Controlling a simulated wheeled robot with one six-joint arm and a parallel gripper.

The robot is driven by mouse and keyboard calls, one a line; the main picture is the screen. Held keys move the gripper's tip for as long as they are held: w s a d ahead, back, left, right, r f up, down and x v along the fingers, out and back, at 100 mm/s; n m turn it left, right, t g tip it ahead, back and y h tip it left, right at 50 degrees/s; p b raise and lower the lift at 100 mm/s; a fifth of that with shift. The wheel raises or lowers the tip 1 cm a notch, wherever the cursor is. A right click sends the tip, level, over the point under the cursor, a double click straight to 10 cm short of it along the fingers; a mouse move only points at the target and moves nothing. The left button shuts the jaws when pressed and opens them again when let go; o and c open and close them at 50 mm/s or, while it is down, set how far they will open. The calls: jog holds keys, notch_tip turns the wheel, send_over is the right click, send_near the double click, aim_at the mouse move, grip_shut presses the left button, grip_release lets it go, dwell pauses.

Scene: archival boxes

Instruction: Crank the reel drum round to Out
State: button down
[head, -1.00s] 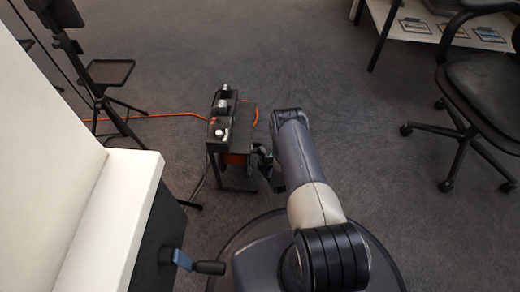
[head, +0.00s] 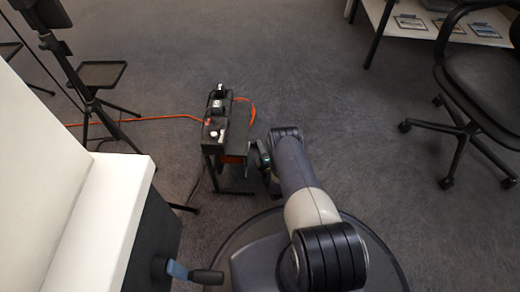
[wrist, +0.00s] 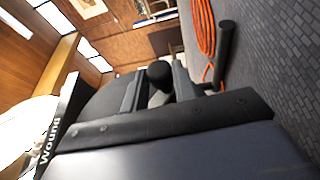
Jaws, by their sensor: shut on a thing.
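The cable reel on its black stand (head: 236,188) is near the middle of the head view, with orange cable (head: 150,119) running left from it. My gripper (head: 262,160) is at the reel's right side, low and partly hidden by my arm. In the wrist view my gripper (wrist: 160,88) is shut on a dark round-ended crank knob (wrist: 159,72) between its fingers. A label reading "Wound" (wrist: 47,143) shows at the lower left there. The Out mark is not visible, and the drum is mostly hidden.
A black bar with devices (head: 216,120) tops the stand. A white block (head: 110,215) and a blue lever with a black grip (head: 190,272) are at the left. A tripod with a tray (head: 102,75) stands behind. A chair (head: 475,95) is at the right. Carpet between is clear.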

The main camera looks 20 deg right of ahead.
jog(key=shift+a, duration=0.1)
jog(key=c, duration=1.1)
grip_release()
